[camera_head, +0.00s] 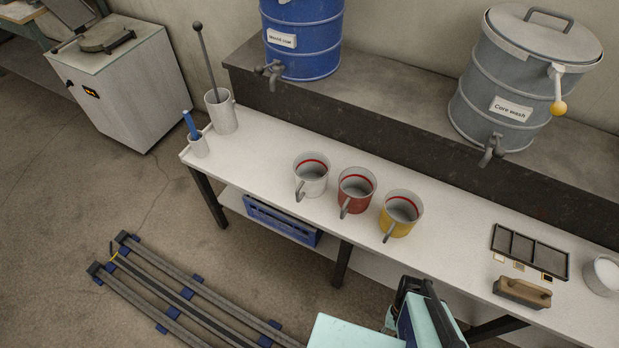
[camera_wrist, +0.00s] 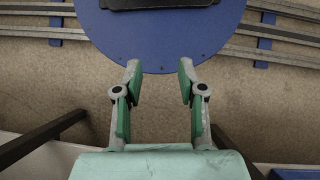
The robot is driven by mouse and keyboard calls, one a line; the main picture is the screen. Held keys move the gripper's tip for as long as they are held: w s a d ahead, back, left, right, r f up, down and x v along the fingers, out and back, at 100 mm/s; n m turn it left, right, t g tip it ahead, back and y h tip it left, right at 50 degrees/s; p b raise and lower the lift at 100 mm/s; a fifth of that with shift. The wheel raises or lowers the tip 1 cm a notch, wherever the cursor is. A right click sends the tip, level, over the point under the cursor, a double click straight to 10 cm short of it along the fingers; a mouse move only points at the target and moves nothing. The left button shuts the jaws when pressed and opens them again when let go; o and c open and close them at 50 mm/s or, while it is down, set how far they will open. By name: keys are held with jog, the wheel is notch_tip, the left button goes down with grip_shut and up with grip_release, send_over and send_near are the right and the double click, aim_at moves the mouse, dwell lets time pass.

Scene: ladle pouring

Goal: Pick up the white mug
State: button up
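The white mug (camera_head: 311,176) stands upright on the white bench, leftmost in a row of three mugs. It has a red line inside its rim, and its grey handle points toward the front left. The red mug (camera_head: 355,192) stands just to its right, and the yellow mug (camera_head: 401,213) to the right of that. No mug shows in the wrist view.
The bench (camera_head: 265,150) has a tall cup with a rod (camera_head: 221,112) and a small cup (camera_head: 198,146) at its left end. A divided tray (camera_head: 529,251) and a brush (camera_head: 522,292) lie at the right. A blue drum (camera_head: 302,40) and grey drum (camera_head: 520,80) stand behind.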

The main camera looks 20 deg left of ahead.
dwell(0.3)
jog(key=o, duration=1.2)
jog(key=shift+c, duration=0.2)
jog(key=shift+a, duration=0.1)
